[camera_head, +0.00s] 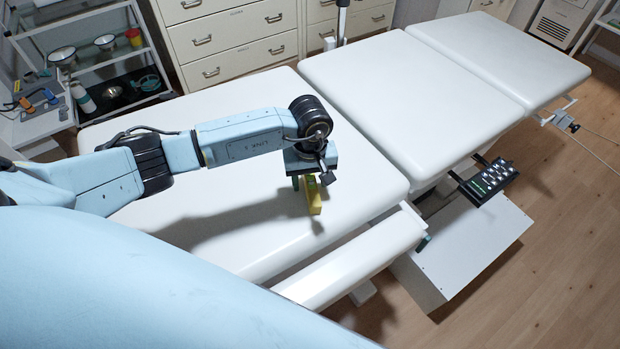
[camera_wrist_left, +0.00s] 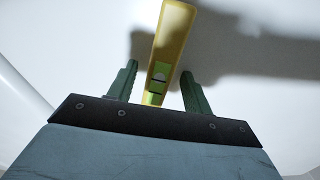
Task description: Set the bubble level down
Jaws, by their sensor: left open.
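The yellow bubble level (camera_head: 314,198) is on or just over the white couch pad (camera_head: 365,165), near its right front edge; I cannot tell whether it touches. In the left wrist view the level (camera_wrist_left: 172,40) points away from me, with its green vial facing up. My left gripper (camera_head: 312,183) is over the level's near part. Its two green fingers (camera_wrist_left: 155,92) stand apart, one on each side of the level, with gaps between. The level's near end is hidden behind the gripper body. My right gripper is not in view.
Two more white couch pads (camera_head: 405,88) extend to the back right. A black control panel (camera_head: 486,182) is at the couch's right side. A metal trolley (camera_head: 100,62) with bowls and drawers (camera_head: 230,40) stand behind. The pad around the level is clear.

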